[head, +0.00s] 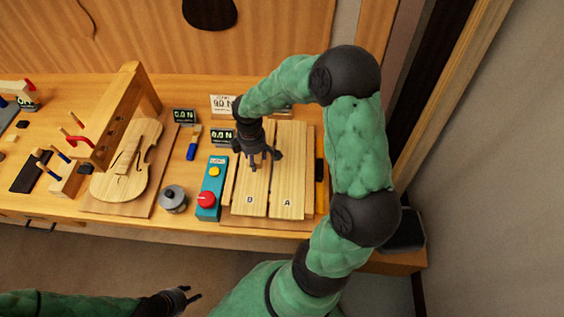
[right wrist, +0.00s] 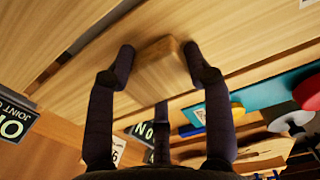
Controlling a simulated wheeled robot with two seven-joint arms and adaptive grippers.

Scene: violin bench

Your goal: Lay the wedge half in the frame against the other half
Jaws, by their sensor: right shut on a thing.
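Two long pale wooden wedge halves lie side by side in the frame on the bench, half B (head: 249,197) on the left and half A (head: 288,170) on the right. A narrow dark line runs between them. The frame (head: 311,190) shows as a wooden border at the right. My right gripper (head: 261,162) is over half B, pointing down. In the right wrist view its fingers are shut on a small wooden block (right wrist: 158,62) on half B's upper face. Whether half B rests fully flat is unclear. My left gripper (head: 188,296) is empty and open, low in front of the bench.
A teal box (head: 211,187) with a red button stands just left of the frame. A grey round pot (head: 173,198) and a violin body (head: 126,165) under a wooden arch lie further left. Small displays (head: 222,137) stand behind.

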